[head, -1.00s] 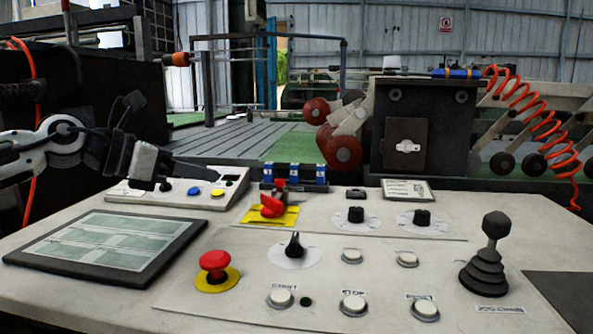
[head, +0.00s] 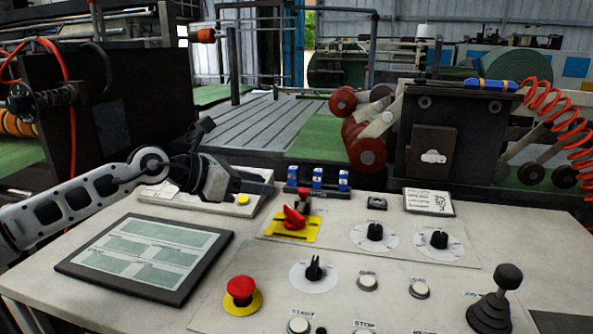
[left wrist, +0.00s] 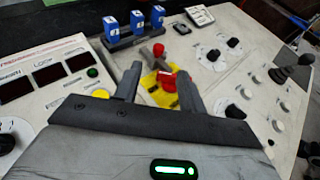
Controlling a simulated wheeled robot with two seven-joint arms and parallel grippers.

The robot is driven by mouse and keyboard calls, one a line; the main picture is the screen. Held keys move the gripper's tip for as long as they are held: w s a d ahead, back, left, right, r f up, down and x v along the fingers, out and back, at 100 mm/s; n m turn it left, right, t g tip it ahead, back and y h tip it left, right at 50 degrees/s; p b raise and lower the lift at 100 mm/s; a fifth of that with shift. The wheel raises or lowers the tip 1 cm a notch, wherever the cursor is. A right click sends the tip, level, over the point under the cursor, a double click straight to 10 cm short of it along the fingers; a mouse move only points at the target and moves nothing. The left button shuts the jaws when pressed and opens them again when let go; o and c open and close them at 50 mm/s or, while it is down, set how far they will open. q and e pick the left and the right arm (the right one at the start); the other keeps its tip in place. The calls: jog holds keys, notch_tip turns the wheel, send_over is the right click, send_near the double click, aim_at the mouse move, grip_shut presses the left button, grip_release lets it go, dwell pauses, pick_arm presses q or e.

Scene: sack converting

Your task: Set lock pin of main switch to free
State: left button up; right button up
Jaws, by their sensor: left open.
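The main switch is a red rotary handle (head: 293,219) on a yellow plate (head: 285,233) at the back of the console. A small red knob (head: 303,195), apparently the lock pin's head, stands just behind it. In the left wrist view the red knob (left wrist: 158,48) sits beyond the red handle (left wrist: 167,81), next to a short grey part. Whether the pin is engaged cannot be told. My left gripper (head: 255,184) is open and empty, left of the switch. In the left wrist view its fingers (left wrist: 159,75) point toward the switch with the handle between them in the picture.
Three blue padlocks (head: 317,178) stand in a rack behind the switch. A tablet (head: 146,256), a red emergency button (head: 240,288), black rotary knobs (head: 375,233) and a joystick (head: 494,300) are nearby. A display box (head: 190,199) lies under my left gripper.

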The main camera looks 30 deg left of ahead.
aim_at(301, 190)
pick_arm(q)
jog(key=p+x, duration=0.2)
jog(key=x, duration=0.8)
jog(key=shift+w+f, duration=0.1)
jog(key=shift+w, duration=0.1)
jog(key=shift+a, duration=0.1)
grip_shut()
